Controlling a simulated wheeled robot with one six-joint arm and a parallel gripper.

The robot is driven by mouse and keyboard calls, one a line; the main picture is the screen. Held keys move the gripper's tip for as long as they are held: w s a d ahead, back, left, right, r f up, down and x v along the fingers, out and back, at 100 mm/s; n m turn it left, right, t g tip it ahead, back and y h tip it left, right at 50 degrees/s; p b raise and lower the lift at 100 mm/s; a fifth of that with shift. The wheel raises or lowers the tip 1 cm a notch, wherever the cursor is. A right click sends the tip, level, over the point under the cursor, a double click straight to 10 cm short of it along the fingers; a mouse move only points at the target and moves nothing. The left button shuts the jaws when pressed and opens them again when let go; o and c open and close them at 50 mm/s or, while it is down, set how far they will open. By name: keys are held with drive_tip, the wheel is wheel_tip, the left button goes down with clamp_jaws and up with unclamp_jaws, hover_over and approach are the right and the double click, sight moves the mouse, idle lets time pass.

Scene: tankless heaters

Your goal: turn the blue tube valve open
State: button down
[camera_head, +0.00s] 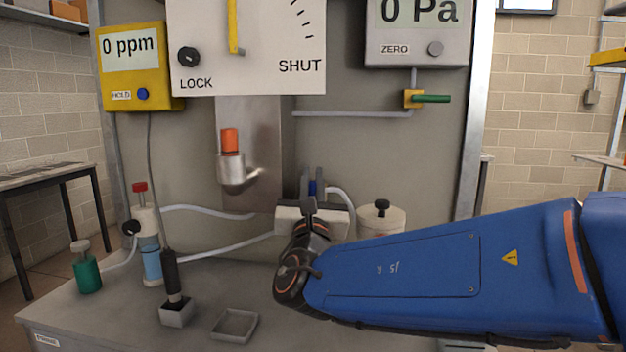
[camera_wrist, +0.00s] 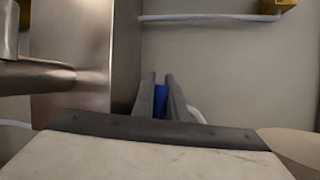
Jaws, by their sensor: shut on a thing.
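The blue tube valve (camera_head: 312,187) shows only as a small patch of blue in front of the grey back panel. It also shows in the wrist view (camera_wrist: 160,100), between two dark finger pads. My gripper (camera_head: 312,179) points at the panel and is shut on this blue part, one finger on each side. The rest of the valve is hidden behind my fingers and the gripper body, so its turn angle cannot be told. A white tube (camera_head: 340,195) curves away to the right of the fingers.
A metal bracket with an orange-topped piece (camera_head: 230,142) stands left of my gripper. A white container with a black knob (camera_head: 382,216) stands close on the right. A green-handled valve (camera_head: 432,98) is above right. A grey tray (camera_head: 236,326) lies on the bench.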

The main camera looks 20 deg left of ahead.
drive_tip(key=shift+f, duration=0.1)
drive_tip(key=c, duration=1.8)
unclamp_jaws()
drive_tip(key=shift+o, duration=0.2)
drive_tip(key=v, duration=1.7)
drive_tip(key=shift+s+d+f, duration=0.1)
drive_tip(key=shift+s+d, duration=0.05)
drive_tip(key=shift+s, duration=0.05)
